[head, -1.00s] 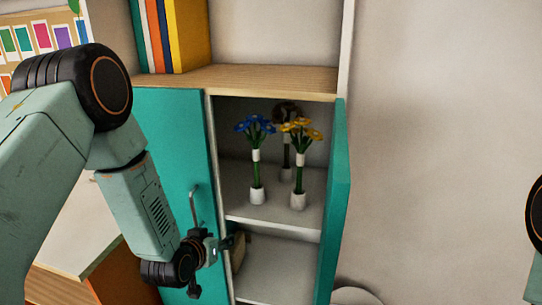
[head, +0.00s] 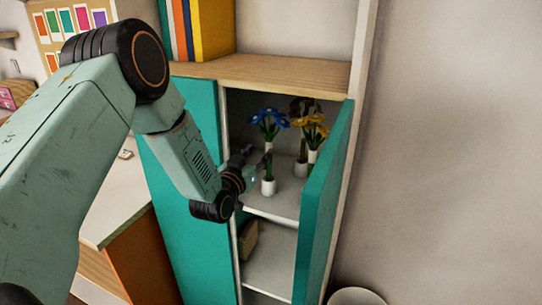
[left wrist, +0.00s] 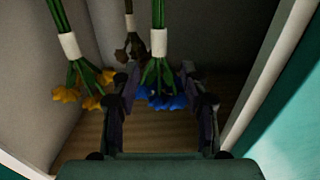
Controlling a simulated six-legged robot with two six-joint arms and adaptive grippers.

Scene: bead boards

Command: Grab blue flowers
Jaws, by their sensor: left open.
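The blue flowers (head: 269,122) stand upright in a white holder (head: 268,187) on the upper cabinet shelf. My left gripper (head: 258,157) is open and reaches into the cabinet at the stem, below the blooms. In the left wrist view, where things appear upside down, the blue flowers (left wrist: 163,98) show between the two spread fingers (left wrist: 166,95). The fingers do not appear closed on the stem; whether one touches it I cannot tell. My right gripper is not in view.
Yellow flowers (head: 313,127) stand close on the right, and dark brown flowers (head: 302,106) stand behind. The open teal door (head: 325,205) bounds the right side; the closed teal door (head: 195,245) is on the left. A box-like object (head: 249,240) lies on the lower shelf.

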